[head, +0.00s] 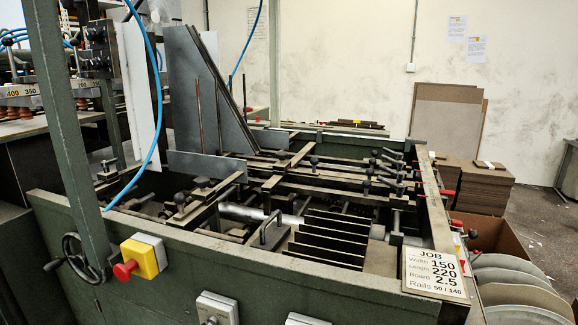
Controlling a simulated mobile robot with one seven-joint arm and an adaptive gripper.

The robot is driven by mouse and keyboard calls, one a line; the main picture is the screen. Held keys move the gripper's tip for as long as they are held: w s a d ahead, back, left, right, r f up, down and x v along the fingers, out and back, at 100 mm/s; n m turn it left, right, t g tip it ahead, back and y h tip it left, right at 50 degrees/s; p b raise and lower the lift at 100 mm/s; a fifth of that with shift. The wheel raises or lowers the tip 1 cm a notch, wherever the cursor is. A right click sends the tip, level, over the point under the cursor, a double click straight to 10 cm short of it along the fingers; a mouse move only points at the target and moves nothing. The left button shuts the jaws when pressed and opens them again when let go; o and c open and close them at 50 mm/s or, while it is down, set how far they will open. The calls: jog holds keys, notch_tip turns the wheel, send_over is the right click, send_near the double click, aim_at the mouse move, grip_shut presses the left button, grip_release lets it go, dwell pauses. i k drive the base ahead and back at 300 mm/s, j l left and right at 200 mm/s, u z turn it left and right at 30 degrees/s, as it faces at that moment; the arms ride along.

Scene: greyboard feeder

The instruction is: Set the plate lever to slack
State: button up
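The greyboard feeder (190,265) fills the middle of the head view, a green-framed machine with an open bed of rails and bars. I cannot tell which handle is the plate lever. Several black-knobbed levers (388,168) cluster at the right end of the bed. Red-handled levers (447,192) stick out at the right side wall. Another black knob (180,198) stands on a bar at the left of the bed. Tall grey metal plates (192,85) stand upright at the back left. No lever marking is readable. My gripper is not in view.
A green post (65,120) and blue hose cross the left side. A handwheel (85,258) and a yellow box with a red button (138,259) project from the front wall. A job card (436,272) hangs at the front right corner. Board stacks (478,187) stand behind, right.

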aim_at(106, 164)
jog(key=i+j, duration=0.9)
jog(key=j, duration=0.05)
